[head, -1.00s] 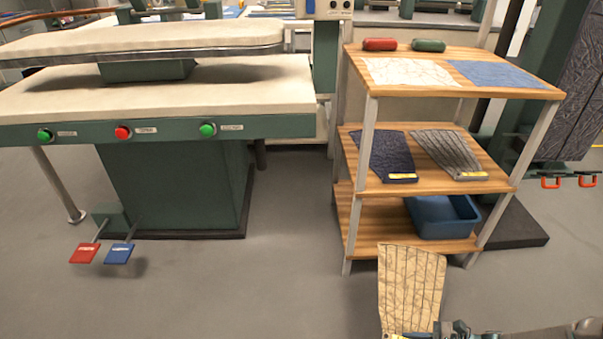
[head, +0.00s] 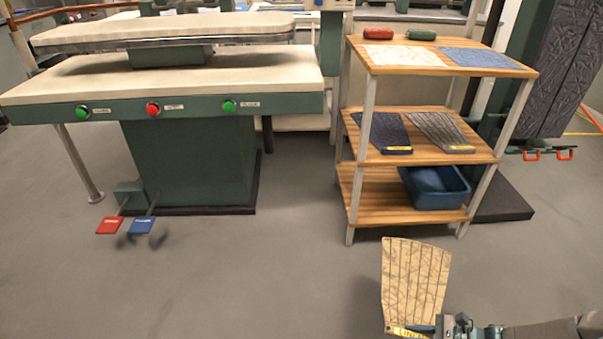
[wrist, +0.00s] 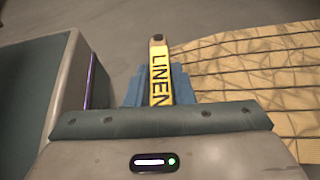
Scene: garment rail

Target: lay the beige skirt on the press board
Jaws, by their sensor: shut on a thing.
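The beige skirt (head: 415,278) is a flared, pleated piece with dark lines. My gripper (head: 425,331) is shut on its lower end, by the yellow label, and holds it up in front of the shelf rack. In the wrist view the yellow label reads "LINEN" (wrist: 160,75), and the beige pleated cloth (wrist: 255,75) spreads to the right. The press board (head: 290,81) is the long cream padded surface at the left, bare where it shows. The raised upper press head (head: 170,28) stands above it with a gap between.
A wooden shelf rack (head: 450,64) stands right of the press, with folded cloths, a dark blue skirt (head: 378,130), a grey skirt (head: 440,130) and a blue bin (head: 436,188). Red (head: 109,226) and blue (head: 142,226) pedals sit low before the press. The floor between is clear.

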